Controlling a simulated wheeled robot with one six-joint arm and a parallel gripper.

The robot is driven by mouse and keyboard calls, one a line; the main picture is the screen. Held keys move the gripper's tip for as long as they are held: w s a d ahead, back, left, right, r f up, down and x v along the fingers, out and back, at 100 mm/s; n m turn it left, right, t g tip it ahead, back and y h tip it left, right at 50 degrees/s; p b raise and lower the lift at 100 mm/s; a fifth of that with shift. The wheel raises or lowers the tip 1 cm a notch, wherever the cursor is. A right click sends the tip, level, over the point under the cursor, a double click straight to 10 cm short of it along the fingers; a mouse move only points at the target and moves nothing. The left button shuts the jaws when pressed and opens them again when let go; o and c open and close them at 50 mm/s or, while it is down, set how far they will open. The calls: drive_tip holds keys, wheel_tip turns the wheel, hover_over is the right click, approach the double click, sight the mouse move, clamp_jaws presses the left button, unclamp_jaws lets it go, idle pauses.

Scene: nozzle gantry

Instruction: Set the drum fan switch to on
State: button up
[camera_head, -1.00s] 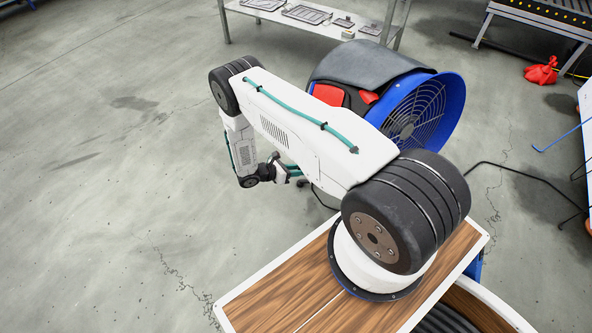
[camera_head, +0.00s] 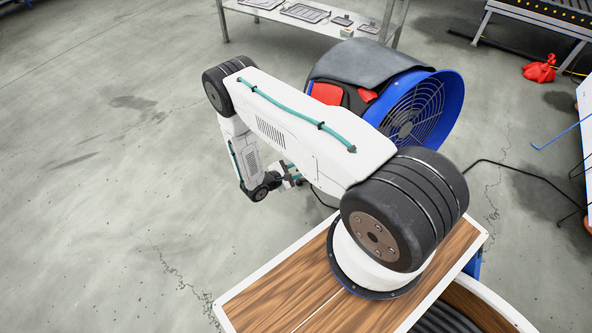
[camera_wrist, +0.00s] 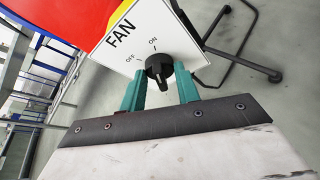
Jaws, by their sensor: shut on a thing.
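The drum fan (camera_head: 415,112) has a blue round housing, a grille and a dark cover over its top. A black rotary knob (camera_wrist: 159,68) sits on the plate below these labels. My gripper (camera_wrist: 160,82) has its teal fingers on both sides of the knob and is shut on it. I cannot tell which mark the knob points to. In the head view my gripper (camera_head: 291,176) is small, and the knob and plate are hidden.
A metal table (camera_head: 300,16) with flat trays stands behind the fan. A black cable (camera_head: 520,169) lies on the floor at right. The floor at left is clear.

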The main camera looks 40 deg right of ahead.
idle(0.4)
drive_tip(key=o, duration=1)
drive_tip(key=v, duration=0.7)
drive_tip(key=shift+s+a, duration=0.1)
drive_tip(key=shift+a, duration=0.3)
